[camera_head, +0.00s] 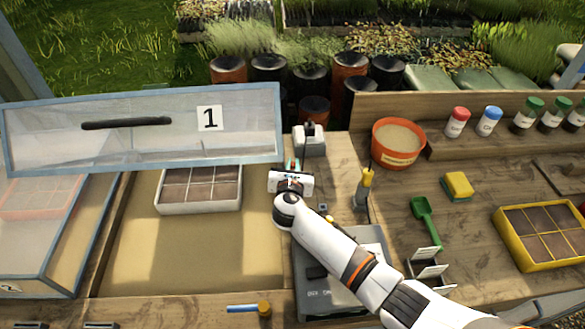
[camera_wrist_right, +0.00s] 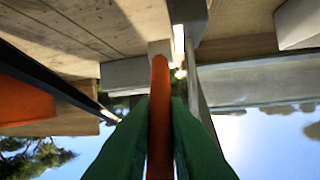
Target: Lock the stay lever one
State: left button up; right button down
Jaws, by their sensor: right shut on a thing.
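The transparent lid marked 1 (camera_head: 240,105) stands raised and tilted over the open frame at left. A red-orange lever (camera_wrist_right: 160,110) stands upright between the green fingers of my right gripper (camera_wrist_right: 160,135), which is shut on it. In the head view my right gripper (camera_head: 291,165) is at the right end of the raised lid, just in front of a grey-white block (camera_head: 308,138). The gripper hides most of the lever there, and whether the lever is locked cannot be told. My left gripper is not in view.
A seed tray (camera_head: 200,206) sits inside the open frame. To the right are an orange pot (camera_head: 398,147), a yellow-handled tool (camera_head: 364,188), a green scoop (camera_head: 424,220) and a yellow tray (camera_head: 540,258). A grey device (camera_head: 370,240) lies under my right forearm.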

jog(key=shift+f, duration=0.1)
jog(key=c, duration=1.5)
grip_release()
jog(key=shift+o, duration=0.2)
jog(key=v, duration=1.2)
jog(key=shift+f, duration=0.1)
